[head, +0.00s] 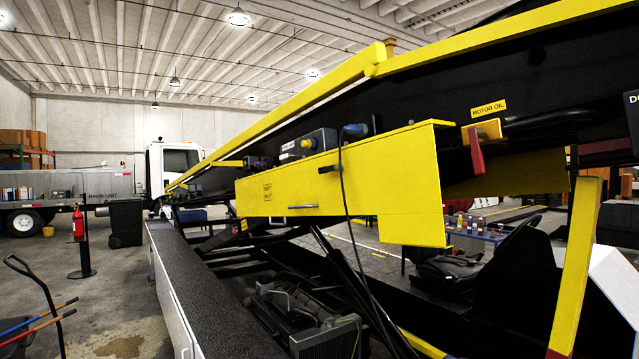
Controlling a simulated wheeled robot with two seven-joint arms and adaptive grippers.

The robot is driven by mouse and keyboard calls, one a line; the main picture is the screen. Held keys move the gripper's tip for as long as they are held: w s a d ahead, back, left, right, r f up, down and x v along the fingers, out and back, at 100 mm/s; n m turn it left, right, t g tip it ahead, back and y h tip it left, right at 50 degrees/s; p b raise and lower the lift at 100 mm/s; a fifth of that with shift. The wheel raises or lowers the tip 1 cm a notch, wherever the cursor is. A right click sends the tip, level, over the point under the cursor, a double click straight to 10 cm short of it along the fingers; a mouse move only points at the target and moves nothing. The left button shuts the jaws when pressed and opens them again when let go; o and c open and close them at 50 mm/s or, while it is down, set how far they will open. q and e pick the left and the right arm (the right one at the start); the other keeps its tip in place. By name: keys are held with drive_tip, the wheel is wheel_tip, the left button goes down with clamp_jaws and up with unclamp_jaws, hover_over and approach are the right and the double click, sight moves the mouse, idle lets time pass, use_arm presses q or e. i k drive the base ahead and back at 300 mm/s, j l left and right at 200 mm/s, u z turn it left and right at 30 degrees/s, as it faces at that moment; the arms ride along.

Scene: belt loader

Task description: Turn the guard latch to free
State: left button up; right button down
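A yellow guard panel (375,176) hangs on the side of the belt loader in the middle of the head view. A small dark latch-like lever (328,169) sticks out of its face, lying roughly level; I take it for the guard latch. A silver grab handle (302,207) is fixed lower on the panel. A black cable hangs down across the panel just right of the lever. Neither of my grippers shows in the head view, and nothing is seen touching the panel or lever.
A red lever (474,150) hangs below the motor oil label (489,109). A yellow post (575,265) stands at the right. A black-topped deck (205,290) runs along the loader's near side. A fire extinguisher stand (79,240) and trolley handle (35,290) are at left, with open floor between.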

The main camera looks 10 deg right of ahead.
sight(333, 168)
drive_tip(key=i+j+z, duration=0.1)
drive_tip(key=i+j, duration=0.35)
drive_tip(key=j, duration=0.15)
drive_tip(key=i+j+z, duration=0.15)
drive_tip(key=i+j, duration=0.3)
drive_tip(key=j, duration=0.25)
drive_tip(key=i+j+z, duration=0.15)
drive_tip(key=j, duration=0.2)
drive_tip(key=i+j+z, duration=0.1)
drive_tip(key=i+j, duration=0.15)
drive_tip(key=j, duration=0.1)
